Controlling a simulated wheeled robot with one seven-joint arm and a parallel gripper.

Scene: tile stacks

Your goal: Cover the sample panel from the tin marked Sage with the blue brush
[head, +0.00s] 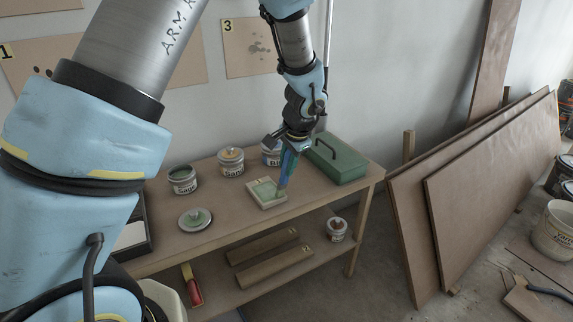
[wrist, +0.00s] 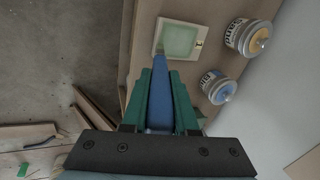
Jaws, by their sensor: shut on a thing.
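The blue brush (wrist: 161,106) is held upright between the green fingers of my gripper (head: 291,150), which are shut on it. Its tip is over or on the sample panel (head: 252,192), near the panel's right side in the head view; I cannot tell if it touches. The panel lies flat on the bench, with a pale frame and a pale green middle, which also shows in the wrist view (wrist: 181,42). The tin marked Sage (head: 184,186) stands open at the left of the bench, with dark green inside. A lid with green on it (head: 195,218) lies in front.
A tin marked Sand (head: 231,168) and another tin (head: 270,156), partly hidden by my arm, stand behind the panel. A green toolbox (head: 340,163) is at right. A small tin (head: 336,231) and wooden strips (head: 262,246) are on the lower shelf.

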